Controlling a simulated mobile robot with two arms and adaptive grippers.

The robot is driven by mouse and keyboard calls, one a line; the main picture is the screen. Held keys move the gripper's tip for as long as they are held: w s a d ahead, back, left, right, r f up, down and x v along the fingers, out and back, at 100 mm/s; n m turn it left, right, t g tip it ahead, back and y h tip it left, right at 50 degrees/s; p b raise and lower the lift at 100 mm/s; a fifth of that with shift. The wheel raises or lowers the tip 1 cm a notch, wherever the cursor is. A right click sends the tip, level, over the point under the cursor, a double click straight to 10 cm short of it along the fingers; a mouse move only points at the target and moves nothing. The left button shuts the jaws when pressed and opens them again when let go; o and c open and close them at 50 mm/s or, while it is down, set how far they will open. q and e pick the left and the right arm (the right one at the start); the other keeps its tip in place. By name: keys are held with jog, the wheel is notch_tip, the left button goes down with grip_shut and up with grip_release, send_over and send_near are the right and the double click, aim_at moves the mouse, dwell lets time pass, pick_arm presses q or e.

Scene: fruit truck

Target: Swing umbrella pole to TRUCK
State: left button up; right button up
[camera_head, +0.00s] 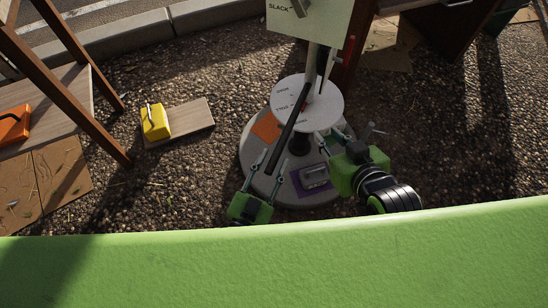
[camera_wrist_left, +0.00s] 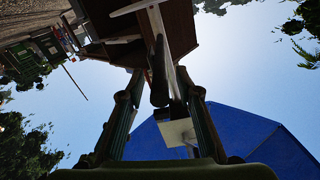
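The pale umbrella pole (camera_head: 312,62) rises from a round grey base (camera_head: 253,163). A white disc (camera_head: 325,101) with small, unreadable lettering sits around it. A black bar (camera_head: 288,137) slants down-left from the disc. My left gripper (camera_head: 266,169) has its fingers apart on either side of the bar's lower end. In the left wrist view, the dark bar end (camera_wrist_left: 158,88) lies between the spread fingers, with gaps on both sides. My right gripper (camera_head: 328,143) is right of the bar, below the disc; its finger opening is unclear.
A sign reading "SLACK" (camera_head: 325,22) hangs at the top. Orange (camera_head: 267,127) and purple (camera_head: 310,190) patches lie on the base. A yellow object (camera_head: 155,121) rests on a board (camera_head: 195,118) at left. A wooden stand (camera_head: 70,85) is further left. Gravel lies between.

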pick_arm(q)
jog(key=v, duration=1)
jog(key=shift+s, duration=0.3)
jog(key=shift+w+a, duration=0.1)
